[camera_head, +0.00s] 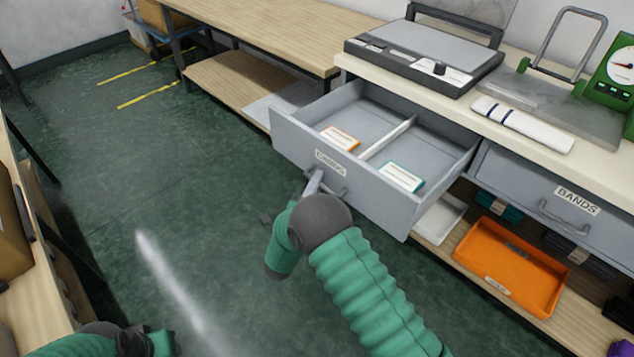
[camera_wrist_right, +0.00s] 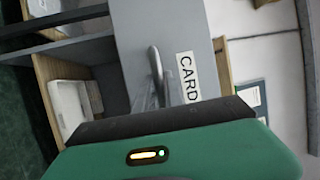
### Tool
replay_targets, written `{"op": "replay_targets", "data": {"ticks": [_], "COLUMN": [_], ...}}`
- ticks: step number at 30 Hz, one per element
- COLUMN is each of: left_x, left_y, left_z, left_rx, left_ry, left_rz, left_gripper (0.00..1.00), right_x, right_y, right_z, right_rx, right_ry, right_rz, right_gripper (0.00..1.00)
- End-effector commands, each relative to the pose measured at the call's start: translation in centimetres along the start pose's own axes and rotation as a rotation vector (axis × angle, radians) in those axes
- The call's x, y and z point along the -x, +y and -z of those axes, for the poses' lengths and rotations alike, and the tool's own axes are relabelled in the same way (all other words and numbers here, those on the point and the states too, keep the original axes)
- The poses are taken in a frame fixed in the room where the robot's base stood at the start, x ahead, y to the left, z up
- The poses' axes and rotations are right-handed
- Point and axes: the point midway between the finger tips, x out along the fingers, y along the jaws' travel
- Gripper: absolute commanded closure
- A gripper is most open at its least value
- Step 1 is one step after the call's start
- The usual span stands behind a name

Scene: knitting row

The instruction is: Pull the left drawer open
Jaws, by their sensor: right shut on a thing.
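The left drawer (camera_head: 378,200), grey and labelled CARDS, stands well out from the bench in the head view. Inside are a divider, an orange-edged card pack (camera_head: 341,138) and a green-edged one (camera_head: 401,177). My right gripper (camera_head: 318,184) is at the drawer's front, shut on its handle (camera_head: 338,186). The handle also shows in the right wrist view (camera_wrist_right: 156,65), beside the label; my wrist housing hides the fingertips' lower part. My left gripper (camera_head: 145,343) is low at the bottom left, away from the drawer, and its jaws are unclear.
The BANDS drawer (camera_head: 560,205) is shut at the right. An orange tray (camera_head: 511,267) and a white tray (camera_head: 440,219) sit on the shelf below. A grey-topped machine (camera_head: 425,55) stands on the bench. The green floor left of the drawer is clear.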

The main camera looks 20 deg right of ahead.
Motion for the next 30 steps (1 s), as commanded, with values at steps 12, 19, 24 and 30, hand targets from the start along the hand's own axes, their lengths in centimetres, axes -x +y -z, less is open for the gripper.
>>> {"op": "replay_targets", "data": {"ticks": [12, 19, 24, 30], "left_x": [0.0, 0.7, 1.6, 2.3], "left_y": [0.0, 0.0, 0.0, 0.0], "left_z": [0.0, 0.1, 0.4, 0.6], "left_rx": [0.000, 0.000, 0.000, 0.000], "left_ry": [0.000, 0.000, 0.000, 0.000], "left_rz": [0.000, 0.000, 0.000, 0.000], "left_gripper": [0.64, 0.64, 0.64, 0.64], "right_x": [0.1, 2.5, 7.4, 13.1], "right_y": [0.1, -0.1, -0.1, 0.1], "right_z": [0.1, 0.0, 0.0, 0.0], "right_rx": [0.002, 0.004, 0.004, 0.005], "right_ry": [0.003, -0.001, -0.002, -0.002], "right_rz": [-0.003, -0.005, -0.005, -0.007], "right_gripper": [0.66, 0.66, 0.66, 0.66]}}
